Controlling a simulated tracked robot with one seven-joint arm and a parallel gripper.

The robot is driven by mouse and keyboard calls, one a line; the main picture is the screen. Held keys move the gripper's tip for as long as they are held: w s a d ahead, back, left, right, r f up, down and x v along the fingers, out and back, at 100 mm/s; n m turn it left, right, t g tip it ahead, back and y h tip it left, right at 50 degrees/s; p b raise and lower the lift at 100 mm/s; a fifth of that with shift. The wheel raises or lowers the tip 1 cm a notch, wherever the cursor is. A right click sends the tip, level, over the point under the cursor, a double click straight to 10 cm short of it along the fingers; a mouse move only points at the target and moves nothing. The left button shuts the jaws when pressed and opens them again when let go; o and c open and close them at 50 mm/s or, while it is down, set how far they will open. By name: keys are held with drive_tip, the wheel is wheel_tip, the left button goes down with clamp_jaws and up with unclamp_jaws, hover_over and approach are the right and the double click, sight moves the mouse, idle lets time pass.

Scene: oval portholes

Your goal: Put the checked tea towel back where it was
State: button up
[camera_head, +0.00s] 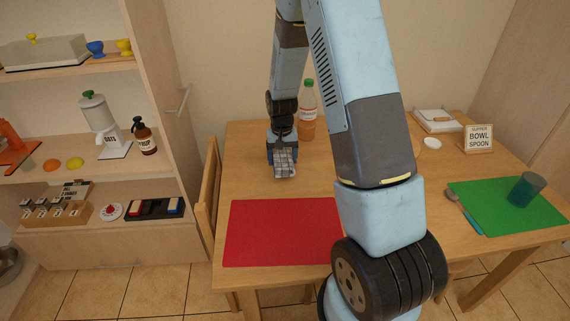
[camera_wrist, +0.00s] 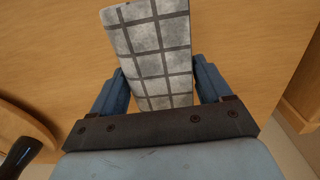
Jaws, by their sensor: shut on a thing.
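The checked tea towel, grey-white with dark lines, shows in the head view (camera_head: 285,168) above the wooden table, toward its back left. My gripper (camera_head: 282,150) is shut on the towel. In the wrist view the towel (camera_wrist: 150,45) sits between the two blue fingers of my gripper (camera_wrist: 158,75) and extends out past them. Whether the towel touches the table is hard to tell. A thin metal bar (camera_head: 184,99) is fixed to the side panel of the shelf unit, left of the table, with nothing hanging on it.
The table (camera_head: 240,165) holds a red mat (camera_head: 282,232), an orange bottle (camera_head: 307,112), a green mat (camera_head: 500,215) with a cup (camera_head: 526,189), and a sign (camera_head: 479,139). A chair (camera_head: 209,205) stands at the table's left side, near the shelves. My arm hides the table's middle.

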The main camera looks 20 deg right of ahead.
drive_tip(key=shift+w+f, duration=0.2)
drive_tip(key=shift+f, duration=1.55)
drive_tip(key=o, duration=0.9)
drive_tip(key=shift+c, duration=0.2)
